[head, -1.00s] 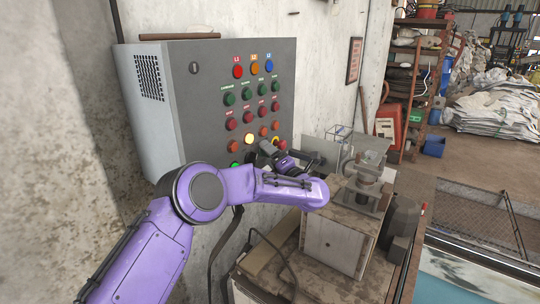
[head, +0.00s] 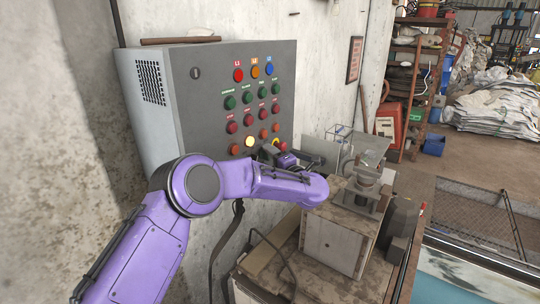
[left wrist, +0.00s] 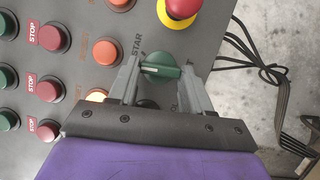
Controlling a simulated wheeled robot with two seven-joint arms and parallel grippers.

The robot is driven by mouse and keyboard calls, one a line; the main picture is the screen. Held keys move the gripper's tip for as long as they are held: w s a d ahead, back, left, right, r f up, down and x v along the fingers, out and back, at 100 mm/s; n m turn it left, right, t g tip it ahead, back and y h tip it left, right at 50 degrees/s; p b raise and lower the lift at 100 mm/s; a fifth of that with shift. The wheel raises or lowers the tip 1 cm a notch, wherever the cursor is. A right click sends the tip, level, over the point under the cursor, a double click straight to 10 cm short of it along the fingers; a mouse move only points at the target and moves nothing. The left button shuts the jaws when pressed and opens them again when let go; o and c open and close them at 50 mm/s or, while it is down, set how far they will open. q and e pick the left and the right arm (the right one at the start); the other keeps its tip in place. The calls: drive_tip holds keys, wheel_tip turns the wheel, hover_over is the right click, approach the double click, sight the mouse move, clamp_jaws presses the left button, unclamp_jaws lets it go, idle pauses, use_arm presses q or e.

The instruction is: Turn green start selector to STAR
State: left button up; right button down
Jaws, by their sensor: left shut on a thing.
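The green start selector (left wrist: 160,68) is in the left wrist view, between the fingers of my left gripper (left wrist: 160,80). The gripper is shut on its knob, one finger on each side. A pale line on the knob lies nearly level in this picture. The printed word STAR (left wrist: 137,45) stands just above and left of the knob. In the head view my left gripper (head: 268,152) is at the lower right of the grey control panel (head: 215,75), and the selector is hidden there. My right gripper is not in view.
A red emergency button on a yellow base (left wrist: 181,10) is close beside the selector. Rows of coloured buttons cover the panel, one lit yellow (head: 249,142). A dirty metal box (head: 335,240) stands below right. Black cables (left wrist: 255,62) hang by the panel edge.

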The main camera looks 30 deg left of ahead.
use_arm(q)
drive_tip(key=shift+r+m+g+h+p, duration=0.15)
drive_tip(key=shift+m+g+h+p, duration=0.3)
drive_tip(key=shift+m+p, duration=0.9)
drive_tip(key=shift+r+m+g+h+p, duration=0.1)
drive_tip(key=shift+m+g+h+p, duration=0.35)
drive_tip(key=shift+m+p, duration=0.85)
drive_tip(key=shift+m, duration=0.25)
drive_tip(key=o, duration=1.1)
drive_tip(key=shift+c, duration=0.2)
drive_tip(key=b+v, duration=0.3)
drive_tip(key=v, duration=0.7)
drive_tip(key=shift+d+b, duration=0.25)
drive_tip(key=shift+b, duration=0.15)
